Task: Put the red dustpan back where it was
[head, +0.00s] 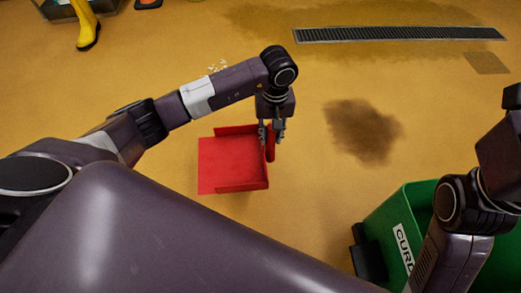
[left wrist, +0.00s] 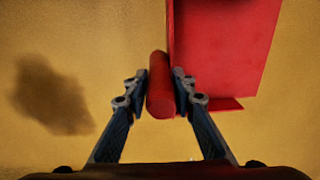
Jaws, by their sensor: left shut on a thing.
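The red dustpan (head: 232,162) is in the middle of the head view, over the yellow-brown floor, with its pan pointing left. My left gripper (head: 270,137) is at its right end, shut on the handle. In the left wrist view the red handle (left wrist: 160,88) lies between the two fingers of my left gripper (left wrist: 160,92), and part of the red pan (left wrist: 222,45) shows to the right. I cannot tell whether the dustpan touches the floor. My right arm shows at the right edge of the head view, but its fingers are out of the picture.
A green bin (head: 392,222) marked "CURD" stands at the lower right. A dark stain (head: 362,130) lies on the floor right of the dustpan. A drain grate (head: 400,34) runs along the back. A yellow boot (head: 87,25) is at the upper left. Floor around the dustpan is clear.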

